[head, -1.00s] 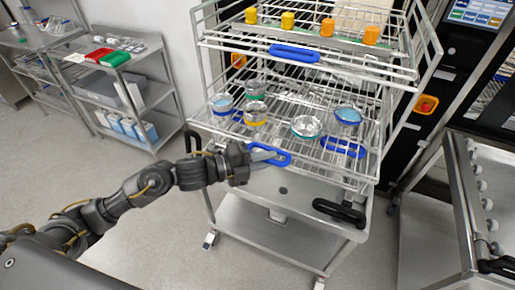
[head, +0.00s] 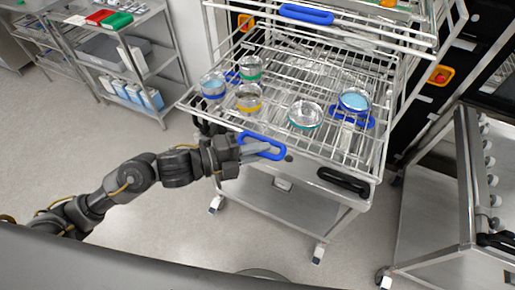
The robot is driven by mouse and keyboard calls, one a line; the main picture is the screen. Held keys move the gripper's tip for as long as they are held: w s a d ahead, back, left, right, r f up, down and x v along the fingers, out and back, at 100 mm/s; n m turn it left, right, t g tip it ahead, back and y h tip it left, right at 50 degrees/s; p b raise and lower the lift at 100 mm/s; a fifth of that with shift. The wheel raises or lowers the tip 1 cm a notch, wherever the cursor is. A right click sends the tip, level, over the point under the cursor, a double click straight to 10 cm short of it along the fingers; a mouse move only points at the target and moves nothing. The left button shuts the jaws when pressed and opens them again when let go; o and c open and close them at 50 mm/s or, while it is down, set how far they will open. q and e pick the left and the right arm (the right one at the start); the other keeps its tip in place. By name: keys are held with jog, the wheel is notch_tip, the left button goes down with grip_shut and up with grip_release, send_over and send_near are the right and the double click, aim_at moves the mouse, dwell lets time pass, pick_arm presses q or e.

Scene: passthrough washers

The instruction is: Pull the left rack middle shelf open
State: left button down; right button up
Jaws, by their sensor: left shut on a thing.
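The left rack (head: 212,22) is a metal wire cart. Its middle shelf (head: 322,140) sticks out towards me past the upper shelf and carries several small round bowls, among them one with a yellow rim (head: 249,98) and one with blue contents (head: 354,100). A blue loop handle (head: 270,153) sits at the shelf's front edge. My left gripper (head: 244,150) is shut on this handle, with its fingers at the loop's left part. My right gripper is not in view.
The upper shelf has its own blue handle (head: 306,14). A black handle (head: 343,181) is on the cart below the middle shelf. A steel cart (head: 430,215) stands at right, and a shelf unit (head: 150,90) at back left. The floor at left is clear.

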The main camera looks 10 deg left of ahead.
pick_arm(q)
jog(key=c, duration=1.4)
grip_release()
jog(key=shift+s+a, duration=0.15)
jog(key=shift+a, duration=0.15)
jog(key=b+v, duration=0.4)
jog(key=v, duration=0.6)
